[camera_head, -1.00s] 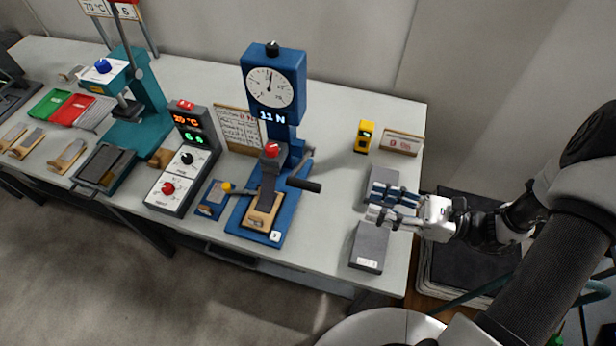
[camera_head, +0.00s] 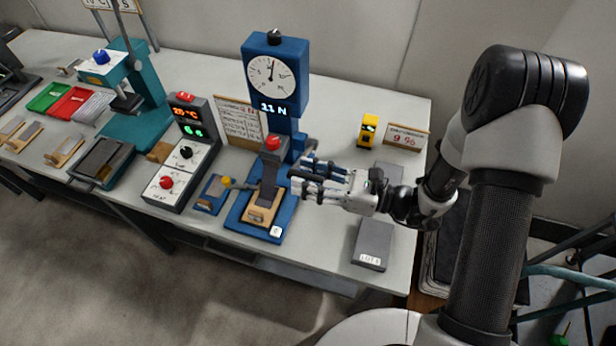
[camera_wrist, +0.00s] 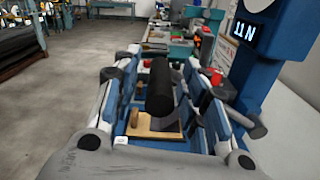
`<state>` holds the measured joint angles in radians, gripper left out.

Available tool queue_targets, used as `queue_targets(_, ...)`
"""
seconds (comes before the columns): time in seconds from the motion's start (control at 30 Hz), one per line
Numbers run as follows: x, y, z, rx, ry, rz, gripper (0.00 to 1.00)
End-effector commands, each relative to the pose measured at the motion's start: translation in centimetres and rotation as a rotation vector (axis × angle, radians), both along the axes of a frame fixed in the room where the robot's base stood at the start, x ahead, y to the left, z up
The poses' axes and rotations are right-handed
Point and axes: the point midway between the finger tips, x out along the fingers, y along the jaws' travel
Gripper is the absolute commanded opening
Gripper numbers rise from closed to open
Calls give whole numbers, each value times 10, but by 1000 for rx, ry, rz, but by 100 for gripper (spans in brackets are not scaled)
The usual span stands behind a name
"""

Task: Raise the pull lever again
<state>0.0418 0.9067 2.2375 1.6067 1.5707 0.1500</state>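The pull lever is on the blue tester (camera_head: 279,75), whose dial display reads 11 N. Its black handle (camera_wrist: 159,90) shows in the wrist view, between my fingers with gaps on both sides. In the head view my gripper (camera_head: 304,180) covers the handle, just right of the tester's clamp with the red knob (camera_head: 273,143). My gripper is open and not closed on the handle. A tan block (camera_head: 262,210) sits at the tester's base under the grey clamp strip.
A grey heater box (camera_head: 185,160) with red and black knobs stands left of the tester. A grey block (camera_head: 373,244), a yellow device (camera_head: 368,131) and a 9 % sign (camera_head: 406,139) are at right.

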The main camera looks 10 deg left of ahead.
Motion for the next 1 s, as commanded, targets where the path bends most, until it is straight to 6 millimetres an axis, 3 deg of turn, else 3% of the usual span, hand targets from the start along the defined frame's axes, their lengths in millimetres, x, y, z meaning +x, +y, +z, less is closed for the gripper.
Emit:
queue_targets(0.3, 0, 3, 0, 0, 0, -1, 40)
queue_targets(0.9, 0, 3, 0, 0, 0, -1, 0)
queue_targets(1.0, 0, 3, 0, 0, 0, -1, 0)
